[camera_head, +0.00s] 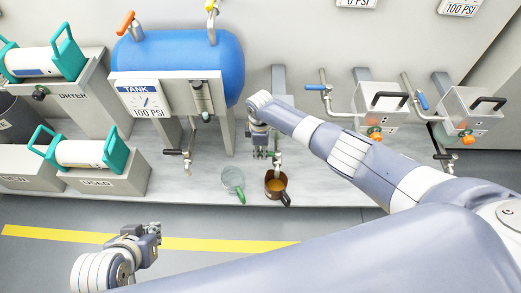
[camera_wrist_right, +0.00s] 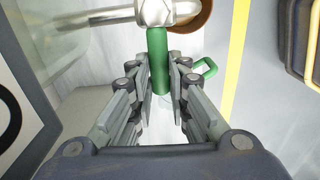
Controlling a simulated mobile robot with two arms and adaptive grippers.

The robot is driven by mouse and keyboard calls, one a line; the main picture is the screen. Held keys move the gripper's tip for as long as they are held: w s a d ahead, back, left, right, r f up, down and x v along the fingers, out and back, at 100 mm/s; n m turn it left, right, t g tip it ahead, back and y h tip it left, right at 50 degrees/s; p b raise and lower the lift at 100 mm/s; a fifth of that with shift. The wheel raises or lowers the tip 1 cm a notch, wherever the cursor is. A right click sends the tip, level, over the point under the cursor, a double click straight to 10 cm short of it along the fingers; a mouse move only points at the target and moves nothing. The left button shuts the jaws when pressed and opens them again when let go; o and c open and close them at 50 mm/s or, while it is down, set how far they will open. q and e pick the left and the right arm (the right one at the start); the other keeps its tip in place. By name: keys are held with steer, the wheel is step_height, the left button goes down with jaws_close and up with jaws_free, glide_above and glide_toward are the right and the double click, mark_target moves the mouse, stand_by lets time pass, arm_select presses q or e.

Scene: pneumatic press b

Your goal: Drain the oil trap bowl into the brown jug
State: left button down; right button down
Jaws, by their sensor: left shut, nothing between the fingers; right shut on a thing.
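My right gripper (camera_head: 265,150) is shut on a green valve handle (camera_wrist_right: 158,68) in the right wrist view. The handle joins a metal valve (camera_wrist_right: 165,10). In the head view this drain valve (camera_head: 278,163) points down above the brown jug (camera_head: 276,192). The jug stands on the bench with its dark handle toward me; its inside looks orange-brown. A corner of its rim shows in the right wrist view (camera_wrist_right: 205,18). The oil trap bowl is mostly hidden behind my right wrist and I cannot make it out clearly. My left gripper (camera_head: 152,232) is shut and empty, low in front of the bench.
A clear jug (camera_head: 232,178) with a green handle stands just left of the brown jug. A blue tank (camera_head: 180,65) with a drain tap (camera_head: 187,165) stands further left. A yellow line (camera_head: 200,243) crosses the floor.

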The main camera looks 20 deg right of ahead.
steer(key=c, duration=1.5)
jaws_free()
steer(key=shift+r, duration=0.1)
step_height(320, 180, up, 12)
steer(key=shift+f, duration=0.1)
